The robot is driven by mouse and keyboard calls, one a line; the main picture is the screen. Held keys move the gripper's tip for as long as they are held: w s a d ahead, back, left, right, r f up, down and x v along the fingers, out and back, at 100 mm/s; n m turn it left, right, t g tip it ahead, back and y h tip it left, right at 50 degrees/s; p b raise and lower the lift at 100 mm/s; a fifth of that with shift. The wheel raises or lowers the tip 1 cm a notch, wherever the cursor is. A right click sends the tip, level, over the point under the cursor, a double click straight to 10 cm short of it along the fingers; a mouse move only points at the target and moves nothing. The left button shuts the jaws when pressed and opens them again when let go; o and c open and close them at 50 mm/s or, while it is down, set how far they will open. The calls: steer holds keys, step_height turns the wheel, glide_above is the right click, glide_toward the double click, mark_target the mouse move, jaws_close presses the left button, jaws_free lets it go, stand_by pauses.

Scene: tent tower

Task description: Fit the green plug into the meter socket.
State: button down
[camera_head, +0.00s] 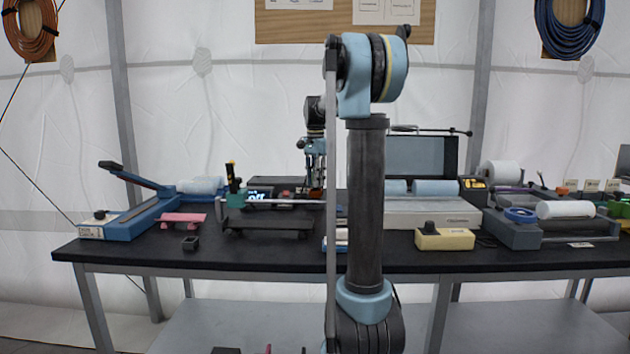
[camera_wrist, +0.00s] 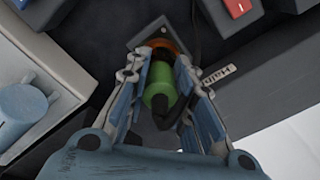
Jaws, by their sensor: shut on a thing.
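The green plug (camera_wrist: 159,82) is between the two fingers of my gripper (camera_wrist: 160,80) in the wrist view, and the fingers are shut on it. A black cable end hangs from its near end. Its far end is at an orange-brown ringed socket (camera_wrist: 166,45) on a dark grey housing. I cannot tell whether the plug is inside the ring or just in front of it. In the head view my gripper (camera_head: 316,180) is over the back middle of the table, partly behind my arm; the plug cannot be made out there.
A small label (camera_wrist: 219,75) and a red switch (camera_wrist: 238,8) are right of the socket. A pale machine with a blue knob (camera_wrist: 18,108) is to the left. In the head view, a lit display (camera_head: 259,195) and a dark stand (camera_head: 268,226) are left of my gripper on the black table (camera_head: 140,250).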

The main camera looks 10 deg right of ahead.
steer(key=shift+f, duration=0.85)
steer(key=c, duration=1.3)
jaws_free()
step_height(320, 180, up, 12)
steer(key=shift+f, duration=0.1)
